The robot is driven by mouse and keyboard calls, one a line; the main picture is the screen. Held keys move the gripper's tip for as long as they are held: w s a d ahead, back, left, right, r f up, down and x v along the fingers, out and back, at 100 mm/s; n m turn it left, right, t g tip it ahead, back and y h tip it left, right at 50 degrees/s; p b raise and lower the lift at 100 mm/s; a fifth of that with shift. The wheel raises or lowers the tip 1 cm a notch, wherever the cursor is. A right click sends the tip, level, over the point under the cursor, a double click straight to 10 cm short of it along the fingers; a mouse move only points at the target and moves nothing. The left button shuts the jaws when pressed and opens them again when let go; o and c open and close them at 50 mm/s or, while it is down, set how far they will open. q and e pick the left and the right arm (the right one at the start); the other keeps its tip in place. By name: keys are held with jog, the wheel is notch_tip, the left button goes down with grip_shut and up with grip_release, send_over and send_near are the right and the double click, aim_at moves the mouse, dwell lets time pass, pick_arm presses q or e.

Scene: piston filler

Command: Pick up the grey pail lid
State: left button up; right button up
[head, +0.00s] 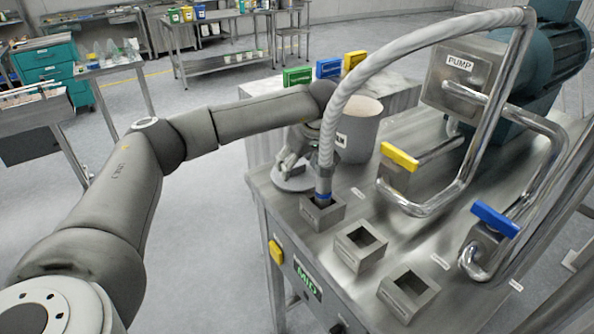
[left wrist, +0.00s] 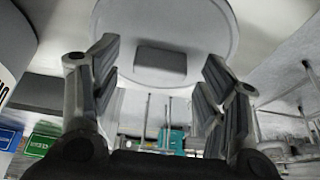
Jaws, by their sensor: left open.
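The grey pail lid (head: 290,186) is a round disc on the steel table's near left corner, partly covered by my left gripper (head: 291,164). In the left wrist view the lid (left wrist: 210,22) fills the top middle, with a dark block-shaped handle (left wrist: 160,64) on its face. My left gripper (left wrist: 160,72) is open, with a finger on each side of the handle and a visible gap on both sides. The open grey pail (head: 357,132) stands behind the lid. My right gripper is not in view.
A ribbed hose (head: 340,90) with a blue-ringed end drops into a square steel socket (head: 322,212) right beside the lid. Two more sockets (head: 360,247) (head: 408,294), yellow (head: 399,156) and blue (head: 495,219) valve handles and the pump box (head: 462,80) stand to the right.

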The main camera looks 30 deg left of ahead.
pick_arm(q)
jog(key=c, duration=1.1)
jog(key=shift+r, duration=0.1)
